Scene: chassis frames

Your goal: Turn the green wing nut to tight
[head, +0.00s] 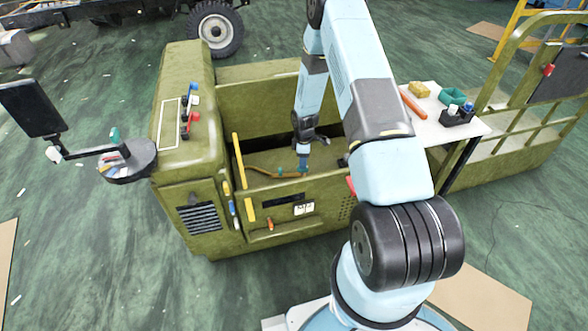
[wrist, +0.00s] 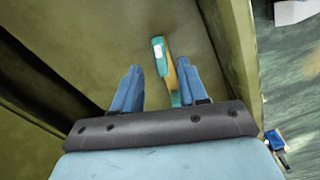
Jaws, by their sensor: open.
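A teal and yellow tool (wrist: 172,78) lies on the bay floor between and below the fingers, nearer the right one. The gripper is not holding it.
The bay's green walls (head: 262,110) surround my gripper. A dark screen (head: 32,107) on an arm stands left of the plate. Coloured handles (head: 190,115) line the chassis top. A white side table (head: 425,122) holds small bins at the right.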

